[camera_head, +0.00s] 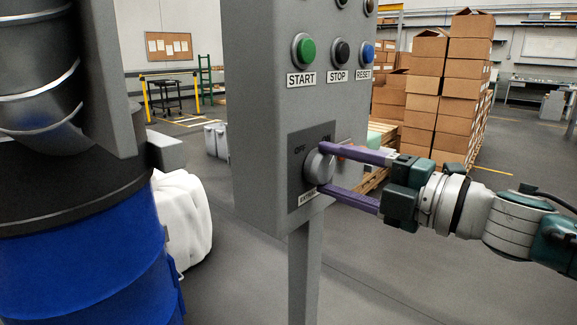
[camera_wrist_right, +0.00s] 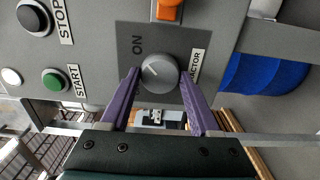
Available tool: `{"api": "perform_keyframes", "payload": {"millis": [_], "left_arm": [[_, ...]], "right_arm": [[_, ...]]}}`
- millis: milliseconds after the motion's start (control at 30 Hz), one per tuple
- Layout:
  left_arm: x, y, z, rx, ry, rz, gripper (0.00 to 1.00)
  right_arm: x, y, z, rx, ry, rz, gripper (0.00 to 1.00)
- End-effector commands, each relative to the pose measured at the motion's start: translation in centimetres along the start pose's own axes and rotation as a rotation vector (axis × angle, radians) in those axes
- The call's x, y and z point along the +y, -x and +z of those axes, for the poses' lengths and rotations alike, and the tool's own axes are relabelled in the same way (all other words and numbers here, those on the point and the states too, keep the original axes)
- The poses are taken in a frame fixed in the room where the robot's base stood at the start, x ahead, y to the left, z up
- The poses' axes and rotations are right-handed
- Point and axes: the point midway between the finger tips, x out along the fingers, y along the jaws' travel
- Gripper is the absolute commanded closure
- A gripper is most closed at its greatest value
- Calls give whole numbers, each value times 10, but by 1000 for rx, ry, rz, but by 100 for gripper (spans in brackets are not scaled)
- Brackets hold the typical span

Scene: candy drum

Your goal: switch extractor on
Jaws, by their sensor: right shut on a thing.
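The extractor switch is a round grey knob (camera_head: 318,166) on a dark plate marked OFF and ON, low on the front of a grey control panel (camera_head: 262,100). The knob also shows in the right wrist view (camera_wrist_right: 161,72), with a pale pointer line on its face. My right gripper (camera_head: 326,168) reaches in from the right, and its purple fingers are shut on the knob, one on each side. My left gripper is not in view.
Green START (camera_head: 304,48), black STOP (camera_head: 339,51) and blue RESET (camera_head: 366,52) buttons sit above the switch. A blue drum (camera_head: 80,240) stands at left with a white sack (camera_head: 182,215) behind it. Stacked cartons (camera_head: 440,90) stand behind the panel. Floor is clear at lower right.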

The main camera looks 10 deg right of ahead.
Motion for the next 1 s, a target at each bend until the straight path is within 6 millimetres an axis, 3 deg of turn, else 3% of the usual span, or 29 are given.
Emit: {"api": "perform_keyframes", "payload": {"millis": [533, 567, 800, 1000], "left_arm": [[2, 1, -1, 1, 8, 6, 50], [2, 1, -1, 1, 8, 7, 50], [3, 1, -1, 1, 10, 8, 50], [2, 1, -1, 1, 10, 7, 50]], "right_arm": [[0, 0, 0, -1, -25, 0, 93], [0, 0, 0, -1, -25, 0, 34], [0, 0, 0, 0, -23, 0, 7], [0, 0, 0, 0, -22, 0, 7]]}}
